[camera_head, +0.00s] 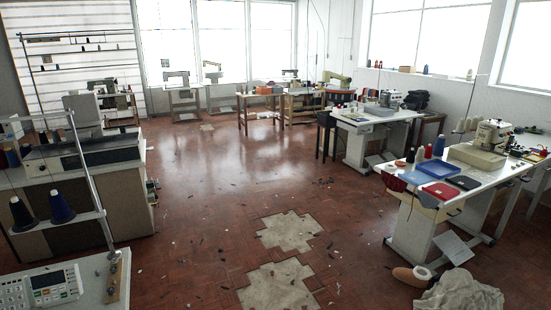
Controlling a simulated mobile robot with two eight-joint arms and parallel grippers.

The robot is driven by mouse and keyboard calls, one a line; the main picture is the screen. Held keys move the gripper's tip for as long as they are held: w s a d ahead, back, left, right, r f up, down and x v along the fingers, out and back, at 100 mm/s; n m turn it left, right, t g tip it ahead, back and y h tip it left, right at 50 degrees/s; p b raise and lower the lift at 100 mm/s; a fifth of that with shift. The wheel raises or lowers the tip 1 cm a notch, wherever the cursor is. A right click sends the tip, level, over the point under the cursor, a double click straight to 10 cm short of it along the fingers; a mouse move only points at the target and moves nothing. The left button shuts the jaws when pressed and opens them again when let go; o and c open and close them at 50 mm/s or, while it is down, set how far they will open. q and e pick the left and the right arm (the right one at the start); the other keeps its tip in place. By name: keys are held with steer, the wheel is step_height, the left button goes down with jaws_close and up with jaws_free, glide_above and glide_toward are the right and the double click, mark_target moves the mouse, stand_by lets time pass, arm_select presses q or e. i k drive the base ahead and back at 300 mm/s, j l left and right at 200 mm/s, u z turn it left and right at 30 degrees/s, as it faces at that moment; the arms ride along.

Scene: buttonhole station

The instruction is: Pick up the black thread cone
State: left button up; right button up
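A black thread cone (22,215) with a light brownish tip stands at the left, on the thread stand of the machine there. A dark navy cone (61,208) stands just to its right on the same stand. On the right-hand sewing table (415,200) stand a small dark cone or spool (420,156), a red one (428,152) and a blue one (438,147). The dark one's exact colour is hard to tell. Neither of my grippers is in view.
A control panel machine (55,287) fills the lower left corner, with a metal pole (93,185) rising beside it. The red floor (200,200) in the middle is open, with scattered scraps and bare patches. A cloth heap (458,293) lies on the floor at lower right.

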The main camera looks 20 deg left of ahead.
mark_target(22, 218)
steer(key=i+j+u, duration=0.1)
steer(key=u, duration=0.3)
steer(key=i+u, duration=0.4)
steer(key=i+l+u, duration=0.1)
steer(key=u, duration=0.25)
steer(key=i+l+u, duration=0.1)
steer(key=u, duration=0.3)
steer(key=i+l+u, duration=0.1)
steer(key=i+u, duration=0.2)
steer(key=u, duration=0.2)
steer(key=i+l+u, duration=0.15)
steer(key=u, duration=0.3)
steer(key=i+l+u, duration=0.35)
steer(key=u, duration=0.15)
